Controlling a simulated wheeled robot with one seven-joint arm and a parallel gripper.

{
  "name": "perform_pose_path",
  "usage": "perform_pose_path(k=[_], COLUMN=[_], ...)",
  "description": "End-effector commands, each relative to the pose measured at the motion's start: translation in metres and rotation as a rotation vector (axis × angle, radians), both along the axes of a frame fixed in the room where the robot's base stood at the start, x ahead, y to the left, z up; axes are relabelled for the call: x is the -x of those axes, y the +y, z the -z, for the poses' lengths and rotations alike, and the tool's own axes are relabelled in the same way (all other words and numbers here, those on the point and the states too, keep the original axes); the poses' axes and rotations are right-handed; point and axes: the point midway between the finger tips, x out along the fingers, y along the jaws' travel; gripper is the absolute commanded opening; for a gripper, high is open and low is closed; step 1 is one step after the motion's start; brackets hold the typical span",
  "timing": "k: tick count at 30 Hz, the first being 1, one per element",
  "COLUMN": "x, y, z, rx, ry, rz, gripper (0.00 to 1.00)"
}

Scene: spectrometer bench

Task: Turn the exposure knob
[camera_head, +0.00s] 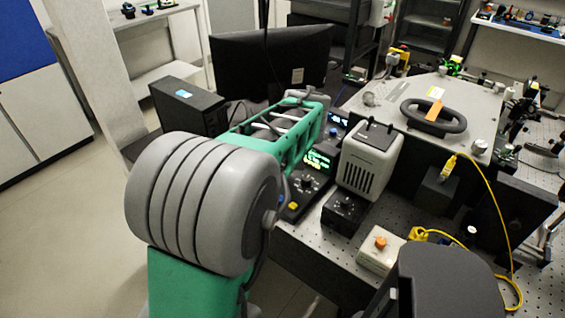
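A black control box with a lit green display (317,160) stands at the bench's near edge, just right of my green arm. It carries a dark knob (308,182) and a yellow button (293,206). A second black box with a dark knob (345,203) sits right of it, below a beige vented housing (368,160). I cannot read any label, so I cannot tell which knob is the exposure knob. My arm's grey joint and green link cover the left part of the bench edge. No gripper fingers can be made out.
A black monitor (270,62) stands behind my arm, with a black case (187,105) to its left. A beige box with an orange button (380,243) and a yellow cable (489,190) lie at the right. Open floor (60,220) is at the left.

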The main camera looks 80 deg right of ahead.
Motion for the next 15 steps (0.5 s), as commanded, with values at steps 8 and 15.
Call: perform_pose_path(k=[8,15], x=[0.0001,0.0000], y=[-0.0002,-0.0001], z=[-0.0005,-0.0003], rx=[0.001,0.000], ry=[0.000,0.000], rz=[0.001,0.001], gripper=[0.27,0.41])
